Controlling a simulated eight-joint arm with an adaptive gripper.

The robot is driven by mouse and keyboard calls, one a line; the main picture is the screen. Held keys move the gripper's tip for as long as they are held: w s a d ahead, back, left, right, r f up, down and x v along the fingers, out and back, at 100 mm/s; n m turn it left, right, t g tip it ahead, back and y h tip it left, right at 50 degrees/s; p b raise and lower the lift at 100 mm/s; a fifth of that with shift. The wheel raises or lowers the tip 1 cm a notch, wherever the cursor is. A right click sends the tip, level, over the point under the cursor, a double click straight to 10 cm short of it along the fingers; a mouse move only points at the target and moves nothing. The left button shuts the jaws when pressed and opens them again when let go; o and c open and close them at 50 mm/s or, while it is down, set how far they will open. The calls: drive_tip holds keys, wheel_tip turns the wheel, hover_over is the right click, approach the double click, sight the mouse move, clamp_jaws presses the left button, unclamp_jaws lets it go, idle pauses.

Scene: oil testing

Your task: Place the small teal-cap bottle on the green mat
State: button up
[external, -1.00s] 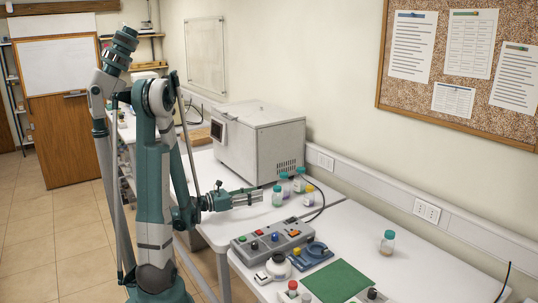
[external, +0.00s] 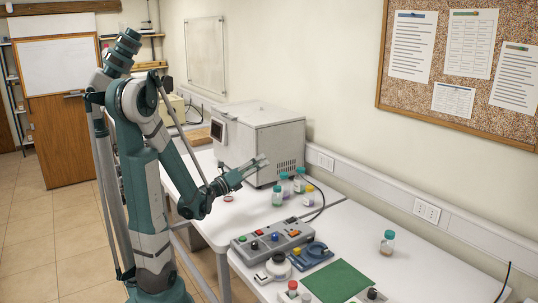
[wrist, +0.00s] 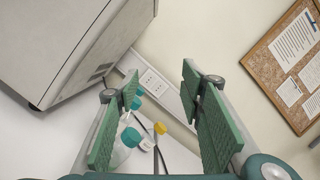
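My gripper (external: 261,165) is raised in front of the grey box machine, open and empty; in the wrist view its green finger pads (wrist: 160,100) stand wide apart. A teal-cap bottle (external: 277,196) stands on the bench by the machine, below and right of my gripper. It appears in the wrist view (wrist: 124,145), partly hidden by the left finger. Another teal-cap bottle (external: 387,243) stands alone at the right of the bench. I cannot tell which is the small one. The green mat (external: 338,281) lies flat at the front of the bench, with no bottle on it.
A yellow-cap bottle (external: 308,193) and other capped bottles (external: 299,180) stand close beside the nearer teal-cap bottle. The grey machine (external: 258,142) is behind them. A button box (external: 272,239) and a blue device (external: 311,255) lie between them and the mat. Bench space around the lone bottle is clear.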

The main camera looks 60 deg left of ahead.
drive_tip(key=s+d+f+n+g, duration=0.3)
drive_tip(key=s+d+n, duration=0.3)
drive_tip(key=d+n, duration=0.2)
drive_tip(key=s+d+f+n+g+h, duration=0.1)
drive_tip(key=s+d+f+n+g, duration=0.3)
drive_tip(key=d+n, duration=0.5)
drive_tip(key=s+d+f+n+g+h, duration=0.1)
drive_tip(key=s+d+f+n+g, duration=0.3)
drive_tip(key=s+d+n+g, duration=0.2)
drive_tip(key=shift+s+d+f+n, duration=0.1)
drive_tip(key=shift+s+d+n, duration=0.35)
drive_tip(key=shift+d+n, duration=0.15)
drive_tip(key=shift+s+d+r+n, duration=0.1)
drive_tip(key=shift+s+d+n, duration=0.35)
drive_tip(key=shift+d, duration=0.3)
drive_tip(key=shift+s+d+f+n, duration=0.1)
drive_tip(key=shift+s+d+n, duration=0.35)
drive_tip(key=shift+d+n, duration=0.15)
drive_tip(key=shift+o, duration=0.5)
drive_tip(key=shift+w, duration=0.2)
